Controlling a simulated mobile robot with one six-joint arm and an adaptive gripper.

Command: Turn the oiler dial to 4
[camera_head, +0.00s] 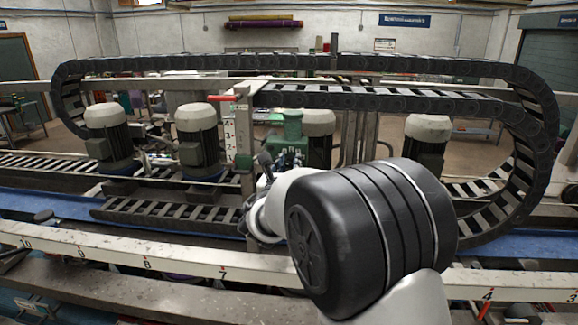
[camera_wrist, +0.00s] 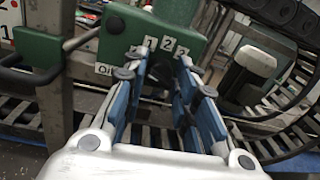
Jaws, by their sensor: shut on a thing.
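In the head view a green housing (camera_head: 292,124) stands behind my arm, near the middle. My gripper (camera_wrist: 164,58) reaches to the front of the oiler, its blue-padded fingers on either side of the dark dial (camera_wrist: 161,73) below the numbers. It is shut on the dial. The fingers hide most of the dial, and I cannot tell which number it points to. In the head view my wrist hides the dial.
A second green box (camera_wrist: 28,52) with a dark handle and a metal post stand left of the oiler. A grey motor (camera_wrist: 250,68) and a black cable chain (camera_wrist: 290,30) are to the right. A white numbered rail (camera_head: 130,259) runs across the front.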

